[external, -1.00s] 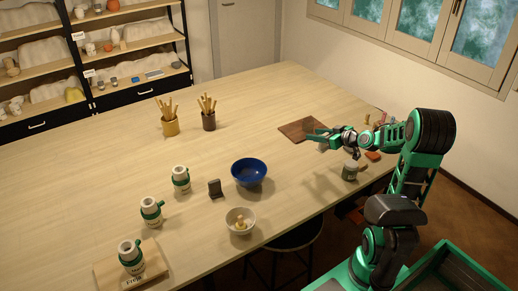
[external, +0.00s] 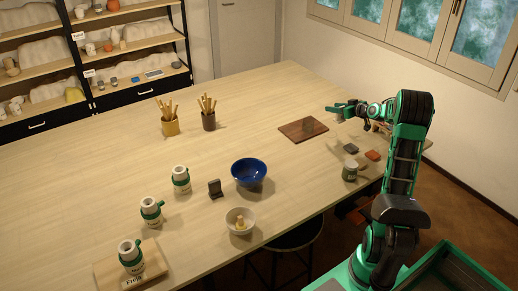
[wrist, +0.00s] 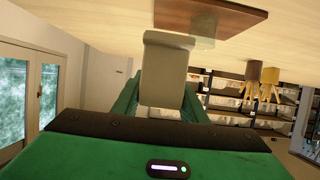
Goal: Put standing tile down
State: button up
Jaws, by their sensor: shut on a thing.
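My gripper (external: 338,108) is shut on a grey-beige tile (wrist: 166,72) and holds it beyond the right end of the brown board. In the wrist view the tile sits between my green fingers (wrist: 160,95); its lower part is hidden by the gripper body. The brown board (external: 303,129) lies flat on the table; it also shows at the top of the wrist view (wrist: 240,15), with a paler patch that may be a reflection. A small dark upright block (external: 214,189) stands left of the blue bowl, far from my gripper.
A dark flat tile (external: 351,149), an orange tile (external: 373,155) and a lidded jar (external: 350,172) are near the table's right edge. A blue bowl (external: 249,172), a pale bowl (external: 240,221) and tool pots (external: 209,121) stand left. The table's back middle is clear.

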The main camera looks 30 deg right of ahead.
jog(key=d+f, duration=0.2)
jog(key=d, duration=0.2)
jog(key=d+f, duration=0.2)
jog(key=d, duration=0.2)
jog(key=d+f, duration=0.3)
jog(key=d, duration=0.1)
jog(key=shift+w+d, duration=0.2)
jog(key=shift+f, duration=2)
jog(key=shift+f, duration=0.15)
jog(key=o, duration=1)
jog(key=shift+o, duration=0.5)
jog(key=shift+s+r, duration=0.2)
jog(key=shift+r, duration=0.05)
jog(key=v, duration=1.1)
jog(key=shift+s, duration=0.35)
